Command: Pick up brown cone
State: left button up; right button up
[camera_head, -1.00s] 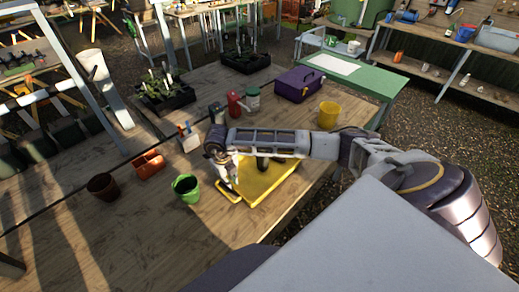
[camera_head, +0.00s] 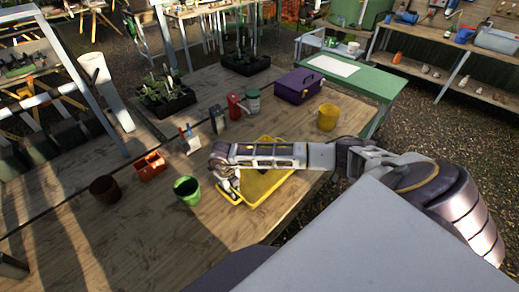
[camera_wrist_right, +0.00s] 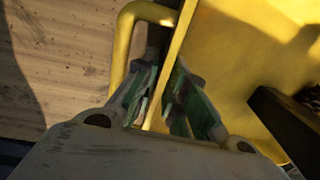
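I cannot make out a clear brown cone. A dark brown round pot (camera_head: 104,188) stands upright on the left of the wooden table in the head view. My right gripper (camera_head: 232,190) is low at the left edge of a yellow tray (camera_head: 258,193), far to the right of the brown pot. In the right wrist view, the fingers of my right gripper (camera_wrist_right: 165,95) are close together on either side of the yellow tray's rim (camera_wrist_right: 180,38); whether they press on it is unclear. The tray's looped handle (camera_wrist_right: 123,45) is beside them. My left gripper is not in view.
A green pot (camera_head: 187,190) stands between the brown pot and the tray. An orange container (camera_head: 149,165), a red can (camera_head: 235,105), a yellow pot (camera_head: 328,117) and a purple box (camera_head: 298,86) stand farther back. The table's front left is clear.

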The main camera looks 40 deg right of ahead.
jog(key=shift+c, duration=0.4)
grip_shut()
jog(key=shift+w+r, duration=0.1)
jog(key=shift+r, duration=0.15)
